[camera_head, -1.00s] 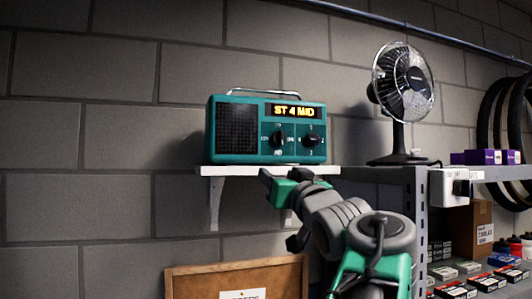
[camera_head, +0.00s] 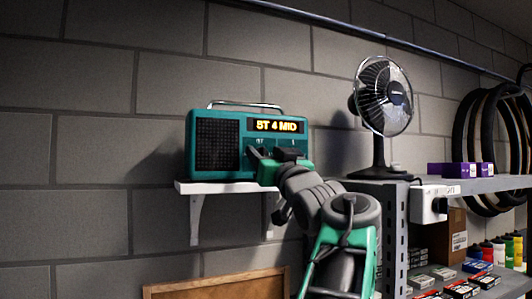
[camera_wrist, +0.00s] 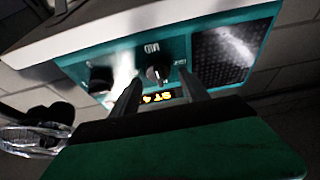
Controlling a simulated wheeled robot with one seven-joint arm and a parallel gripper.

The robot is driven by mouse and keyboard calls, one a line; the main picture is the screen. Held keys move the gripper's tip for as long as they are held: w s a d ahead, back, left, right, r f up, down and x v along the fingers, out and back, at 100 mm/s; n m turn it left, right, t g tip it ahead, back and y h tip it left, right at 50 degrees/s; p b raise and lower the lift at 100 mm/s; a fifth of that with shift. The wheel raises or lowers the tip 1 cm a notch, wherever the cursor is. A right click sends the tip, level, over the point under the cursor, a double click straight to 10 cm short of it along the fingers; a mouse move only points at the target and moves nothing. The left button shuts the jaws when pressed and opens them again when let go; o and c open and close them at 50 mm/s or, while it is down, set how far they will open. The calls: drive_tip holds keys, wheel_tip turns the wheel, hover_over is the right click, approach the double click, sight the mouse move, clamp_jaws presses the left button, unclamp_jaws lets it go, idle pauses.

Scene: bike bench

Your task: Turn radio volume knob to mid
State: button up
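The teal radio (camera_head: 218,146) stands on a white wall shelf, its speaker grille on the left. Its yellow display (camera_head: 276,126) reads "ST 4 MID". My gripper (camera_head: 268,154) is in front of the lower right of the radio's face and hides most of the knobs in the head view. In the wrist view, upside down, a dark knob (camera_wrist: 158,73) beside the speaker, with "MID" marked near it, shows between my two fingers (camera_wrist: 159,80). The fingers are apart. I cannot tell whether either touches the knob. The other knob (camera_wrist: 100,79) is to the left.
The white shelf (camera_head: 215,188) runs under the radio, near my gripper. A desk fan (camera_head: 380,110) stands on a grey metal shelf unit (camera_head: 395,215) to the right. A wood-framed board (camera_head: 215,285) is below. The wall above the radio is clear.

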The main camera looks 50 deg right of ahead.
clamp_jaws()
idle(0.3)
drive_tip(key=shift+n+y+b, duration=0.4)
drive_tip(key=shift+n+y, duration=0.1)
drive_tip(key=shift+n, duration=0.4)
drive_tip(key=shift+o, duration=0.3)
unclamp_jaws()
drive_tip(key=b+v, duration=0.3)
drive_tip(key=v, duration=0.4)
drive_tip(key=shift+s+f, duration=0.25)
drive_tip(key=shift+s, duration=0.05)
drive_tip(key=shift+a, duration=0.15)
